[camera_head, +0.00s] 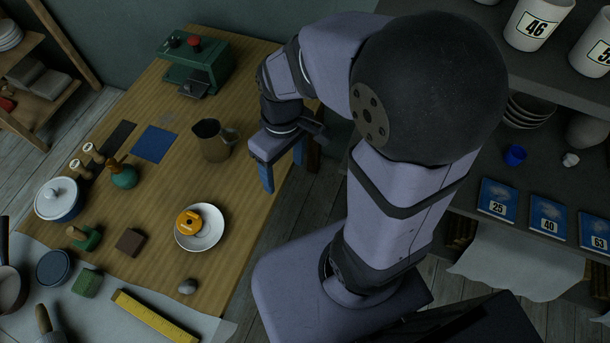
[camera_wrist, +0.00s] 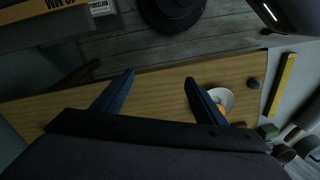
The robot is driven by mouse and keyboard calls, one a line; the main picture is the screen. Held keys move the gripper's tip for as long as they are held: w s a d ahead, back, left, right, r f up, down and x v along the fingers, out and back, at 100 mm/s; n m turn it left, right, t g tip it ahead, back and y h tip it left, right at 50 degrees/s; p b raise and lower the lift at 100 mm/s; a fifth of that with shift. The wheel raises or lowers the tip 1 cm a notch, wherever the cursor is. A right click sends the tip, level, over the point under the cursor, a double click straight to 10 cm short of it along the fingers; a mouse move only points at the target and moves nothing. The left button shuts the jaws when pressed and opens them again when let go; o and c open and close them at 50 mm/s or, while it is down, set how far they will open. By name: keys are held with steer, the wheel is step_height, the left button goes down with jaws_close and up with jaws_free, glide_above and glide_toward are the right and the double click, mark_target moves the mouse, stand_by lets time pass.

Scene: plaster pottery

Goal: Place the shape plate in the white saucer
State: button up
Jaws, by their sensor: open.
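The shape plate (camera_head: 188,222) is a yellow-orange round piece with a dark mark on its top. It lies in the white saucer (camera_head: 212,238), left of its middle, on the wooden table. My gripper (camera_head: 284,168) is open and empty at the table's right edge, up and to the right of the saucer and apart from it. In the wrist view my gripper's two blue fingers (camera_wrist: 160,88) are spread wide. The white saucer (camera_wrist: 225,96) shows there beside the right finger, which hides part of it. A bit of orange shows at its lower edge.
A brown jug (camera_head: 213,142) stands between the saucer and the green machine (camera_head: 194,62). A dark brown block (camera_head: 130,242), a grey stone (camera_head: 187,286) and a yellow ruler (camera_head: 150,318) lie near the saucer. Bare table lies right of the saucer.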

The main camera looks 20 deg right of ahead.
steer(key=s+d+m, duration=0.2)
steer(key=m, duration=0.1)
steer(key=s+d+f+m, duration=0.1)
steer(key=m, duration=0.1)
steer(key=shift+s+d+h, duration=0.2)
steer(key=shift+s+h, duration=0.05)
steer(key=shift+h, duration=0.05)
step_height(320, 180, up, 4)
steer(key=p, duration=0.4)
steer(key=shift+r, duration=0.1)
stand_by(1.2)
steer(key=c, duration=0.5)
